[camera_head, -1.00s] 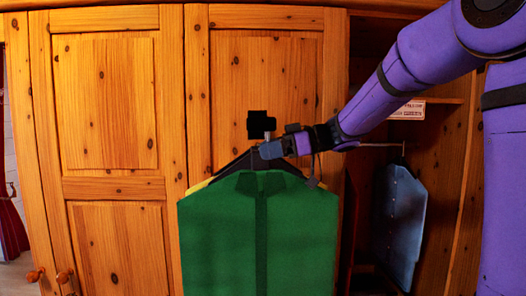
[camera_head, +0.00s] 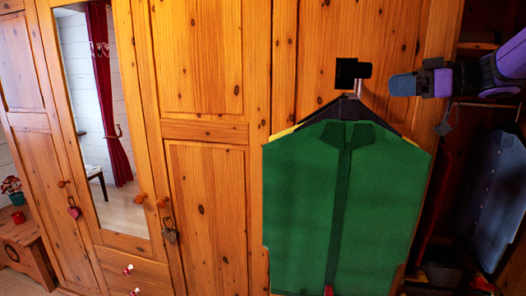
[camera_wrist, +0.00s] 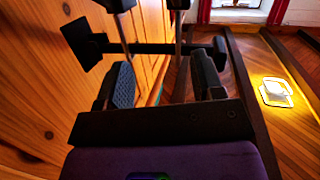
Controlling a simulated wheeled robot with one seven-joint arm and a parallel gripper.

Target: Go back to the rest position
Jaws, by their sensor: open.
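My gripper (camera_head: 395,85) is in the head view, just right of the black hook (camera_head: 350,74) on the wooden wardrobe door. It is empty and apart from the hanger. In the wrist view my gripper (camera_wrist: 166,80) shows its two dark fingers spread, with the black hook (camera_wrist: 88,43) and its bar beyond them. A green jacket (camera_head: 310,200) hangs upright below the hook on a dark hanger (camera_head: 385,118), its metal stem rising to the hook. How the stem sits on the hook is too small to tell.
An open wardrobe bay at the right holds a blue shirt (camera_head: 490,195) hanging from a rod. At the left are a mirror door (camera_head: 105,130), knobs and drawers (camera_head: 155,278). A wooden bench (camera_head: 25,240) with a plant stands at the far left.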

